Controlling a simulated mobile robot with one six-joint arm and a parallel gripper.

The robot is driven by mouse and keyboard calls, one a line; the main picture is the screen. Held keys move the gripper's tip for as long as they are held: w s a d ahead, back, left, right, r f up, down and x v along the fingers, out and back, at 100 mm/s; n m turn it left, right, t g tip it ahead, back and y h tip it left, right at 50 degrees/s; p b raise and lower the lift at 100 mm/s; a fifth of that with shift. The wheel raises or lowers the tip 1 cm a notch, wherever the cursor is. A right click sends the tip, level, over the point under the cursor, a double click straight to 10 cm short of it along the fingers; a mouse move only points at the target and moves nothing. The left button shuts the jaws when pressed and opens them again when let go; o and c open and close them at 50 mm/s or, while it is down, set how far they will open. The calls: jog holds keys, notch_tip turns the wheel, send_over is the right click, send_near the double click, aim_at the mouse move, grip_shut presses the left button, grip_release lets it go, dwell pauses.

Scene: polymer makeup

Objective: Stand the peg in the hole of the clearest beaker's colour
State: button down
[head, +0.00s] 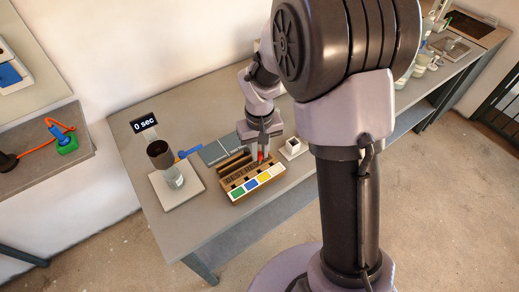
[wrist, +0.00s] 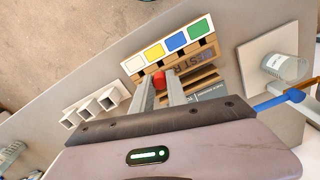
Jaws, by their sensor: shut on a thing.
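My gripper (head: 260,152) is shut on a red peg (head: 262,156), whose red end shows between the fingers in the wrist view (wrist: 160,80). The gripper is over the wooden rack (head: 233,173), near its right end in the head view. The rack's front edge carries green, blue, yellow and white squares; the yellow one (wrist: 154,51) and white one (wrist: 134,64) are nearest the peg in the wrist view. Dark holes show behind the squares. I cannot tell whether the peg touches the rack. A clear glass beaker (head: 173,179) stands on a pale tile (head: 181,194) left of the rack.
A dark round thing (head: 159,150) is above the beaker, beside a "0 sec" display (head: 145,123). A blue clamp (head: 189,153) is nearby. A white block with square openings (head: 293,149) stands right of the rack. Glassware (head: 428,52) stands far right. The bench front is clear.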

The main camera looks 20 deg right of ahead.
aim_at(259, 153)
jog(key=shift+f+b, duration=1.1)
jog(key=shift+f, duration=0.8)
jog(key=shift+f+b, duration=1.35)
jog(key=shift+f, duration=0.55)
jog(key=c, duration=1.2)
grip_release()
jog(key=shift+c, duration=0.2)
notch_tip(259, 153, up, 18)
jog(key=p, duration=0.7)
jog(key=shift+f, duration=0.25)
